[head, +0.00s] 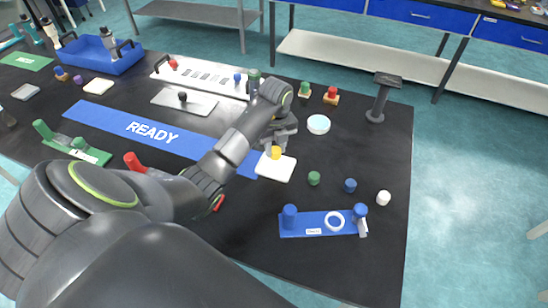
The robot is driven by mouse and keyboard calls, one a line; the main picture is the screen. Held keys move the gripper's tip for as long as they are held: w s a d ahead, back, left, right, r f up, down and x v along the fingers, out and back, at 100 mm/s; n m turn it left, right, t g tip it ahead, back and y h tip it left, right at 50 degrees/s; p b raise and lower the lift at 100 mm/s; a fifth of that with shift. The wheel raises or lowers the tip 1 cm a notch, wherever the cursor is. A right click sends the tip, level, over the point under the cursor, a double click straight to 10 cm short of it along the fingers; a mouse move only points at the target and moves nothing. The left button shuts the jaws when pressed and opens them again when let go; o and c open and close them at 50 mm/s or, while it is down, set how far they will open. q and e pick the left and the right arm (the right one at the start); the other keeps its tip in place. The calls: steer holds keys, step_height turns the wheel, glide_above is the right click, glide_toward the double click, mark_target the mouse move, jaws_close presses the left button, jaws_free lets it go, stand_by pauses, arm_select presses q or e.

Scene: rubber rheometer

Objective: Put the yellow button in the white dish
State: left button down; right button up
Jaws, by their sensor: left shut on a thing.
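The yellow button (276,153) is upright, between the fingertips of my left gripper (275,146). The gripper points down and is shut on it; the fingers hide its upper part. Directly below is a white square dish (285,172) on the black table, at the right end of the blue READY strip. The button appears over the dish; I cannot tell whether it touches it. My left arm comes in from the lower left. My right gripper is out of view.
A green button (314,178), a blue button (350,185) and a white button (383,198) stand right of the dish. A blue fixture (313,229) with a white ring is in front. A round white-topped piece (318,124) and a dark stand (375,115) are behind.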

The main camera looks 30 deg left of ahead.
mark_target(276, 158)
arm_select(q)
steer(key=shift+d+f, duration=0.15)
steer(key=shift+f, duration=0.6)
step_height(276, 158, down, 4)
steer(key=shift+r+p, duration=0.2)
steer(key=shift+p, duration=0.15)
steer(key=shift+f, duration=0.2)
steer(key=c, duration=1.1)
jaws_free()
steer(key=shift+r, duration=0.1)
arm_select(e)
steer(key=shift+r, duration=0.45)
arm_select(q)
steer(key=shift+r, duration=0.1)
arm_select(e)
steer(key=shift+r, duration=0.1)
